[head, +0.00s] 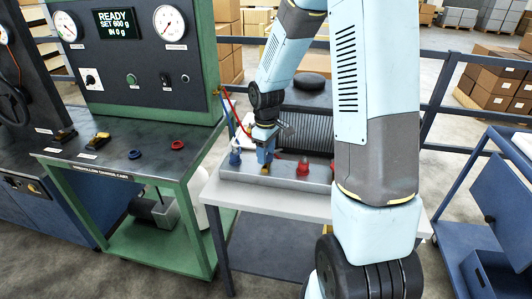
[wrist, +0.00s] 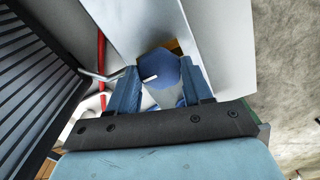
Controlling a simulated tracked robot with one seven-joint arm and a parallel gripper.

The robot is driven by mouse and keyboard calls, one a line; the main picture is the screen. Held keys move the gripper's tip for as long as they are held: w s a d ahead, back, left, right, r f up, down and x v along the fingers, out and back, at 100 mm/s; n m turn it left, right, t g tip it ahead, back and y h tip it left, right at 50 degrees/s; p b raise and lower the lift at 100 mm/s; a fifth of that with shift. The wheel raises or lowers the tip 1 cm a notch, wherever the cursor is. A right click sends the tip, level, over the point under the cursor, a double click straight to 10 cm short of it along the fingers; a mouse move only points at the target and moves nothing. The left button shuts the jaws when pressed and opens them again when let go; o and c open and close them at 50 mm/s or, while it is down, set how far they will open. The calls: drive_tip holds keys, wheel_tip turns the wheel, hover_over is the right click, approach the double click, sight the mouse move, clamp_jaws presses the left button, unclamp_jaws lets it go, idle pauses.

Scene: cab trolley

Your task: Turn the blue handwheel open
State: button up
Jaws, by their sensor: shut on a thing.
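The blue handwheel (wrist: 159,66) sits between my fingertips in the wrist view, with a short white mark on its face. My gripper (wrist: 160,82) is shut on it, one finger on each side. In the head view my gripper (head: 265,157) points down at the grey manifold block (head: 240,180) on a white table. There the handwheel is mostly hidden by my gripper, and I cannot tell how far it is turned.
A red handwheel (head: 303,167) stands on the block to the right of my gripper. A blue fitting (head: 235,157) stands to its left. Behind is a dark ribbed unit (head: 300,120) with red and blue hoses. A green bench (head: 120,160) with gauges stands at the left.

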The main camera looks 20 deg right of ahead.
drive_tip(key=o, duration=1)
drive_tip(key=shift+o, duration=0.2)
wheel_tip(320, 180, up, 14)
drive_tip(key=shift+f, duration=0.15)
drive_tip(key=s+d+r+m+t, duration=0.1)
drive_tip(key=s+r+m, duration=0.3)
drive_tip(key=s, duration=0.8)
drive_tip(key=s+d+r+m+t, duration=0.1)
drive_tip(key=s+r+m+t, duration=0.3)
drive_tip(key=s+r, duration=0.5)
drive_tip(key=s, duration=0.3)
drive_tip(key=shift+s+d+m+t, duration=0.15)
drive_tip(key=shift+s+m+t, duration=0.15)
drive_tip(key=shift+m, duration=0.1)
